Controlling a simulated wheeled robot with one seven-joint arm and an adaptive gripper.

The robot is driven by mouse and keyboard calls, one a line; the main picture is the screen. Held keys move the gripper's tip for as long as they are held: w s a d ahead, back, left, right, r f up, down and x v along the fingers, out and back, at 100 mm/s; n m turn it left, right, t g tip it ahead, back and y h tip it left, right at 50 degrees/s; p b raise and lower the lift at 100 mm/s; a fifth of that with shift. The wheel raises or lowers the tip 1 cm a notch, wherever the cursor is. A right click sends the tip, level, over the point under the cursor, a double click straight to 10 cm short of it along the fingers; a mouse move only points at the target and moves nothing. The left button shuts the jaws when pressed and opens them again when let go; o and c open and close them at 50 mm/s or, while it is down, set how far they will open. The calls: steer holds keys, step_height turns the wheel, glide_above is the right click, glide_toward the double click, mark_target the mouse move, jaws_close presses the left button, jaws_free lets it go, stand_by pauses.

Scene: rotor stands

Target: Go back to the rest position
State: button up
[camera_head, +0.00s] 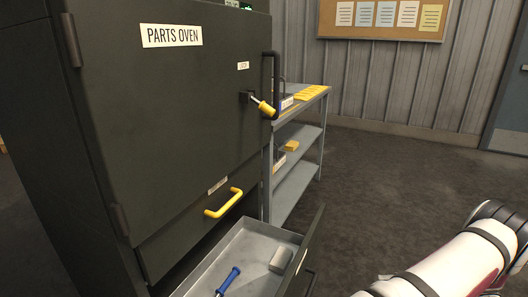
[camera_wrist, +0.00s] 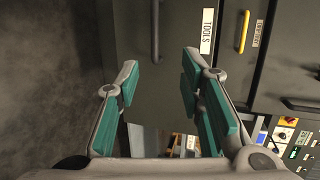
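My gripper (camera_wrist: 160,75) is open in the wrist view, its two teal-padded fingers wide apart with nothing between them. It faces a dark front with a "TOOLS" label (camera_wrist: 207,32) and a dark bar handle (camera_wrist: 155,30). In the head view my white arm (camera_head: 445,268) reaches in at the lower right, and my gripper is out of that picture.
The dark parts oven (camera_head: 185,100) has a yellow-tipped handle (camera_head: 264,106) and a yellow drawer handle (camera_head: 224,203). A lower drawer (camera_head: 232,250) stands open, holding a blue-handled tool (camera_head: 228,280) and a grey block (camera_head: 281,260). A grey shelf (camera_head: 297,180) stands behind. Floor at right is clear.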

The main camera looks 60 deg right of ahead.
steer(key=w+r+n+g+y, duration=0.4)
steer(key=w+r+g, duration=0.2)
steer(key=w+r, duration=1.15)
steer(key=w+a+r+n+g, duration=0.2)
steer(key=w+a+r+g, duration=0.2)
steer(key=w+a+r, duration=0.4)
steer(key=w+a+r+n+g, duration=0.3)
steer(key=w+a+r, duration=0.2)
steer(key=w+a, duration=0.4)
steer(key=s+a+r+n+g+h, duration=0.1)
steer(key=a+r+h, duration=0.15)
steer(key=a, duration=0.65)
steer(key=s+a+r+n+g+h, duration=0.15)
steer(key=a+r, duration=0.25)
steer(key=a, duration=0.5)
steer(key=s+a+f+n+t+h, duration=0.2)
steer(key=s+a+f+n+h, duration=0.15)
steer(key=s+a, duration=0.7)
step_height(320, 180, up, 30)
steer(key=d+t+p, duration=0.1)
steer(key=t+p, duration=0.2)
steer(key=p, duration=2.4)
steer(key=shift+s+d+f+n+t, duration=0.15)
steer(key=shift+s+d+n+t, duration=0.15)
steer(key=shift+s+t, duration=0.1)
steer(key=shift+d+h, duration=0.1)
steer(key=shift+h, duration=0.25)
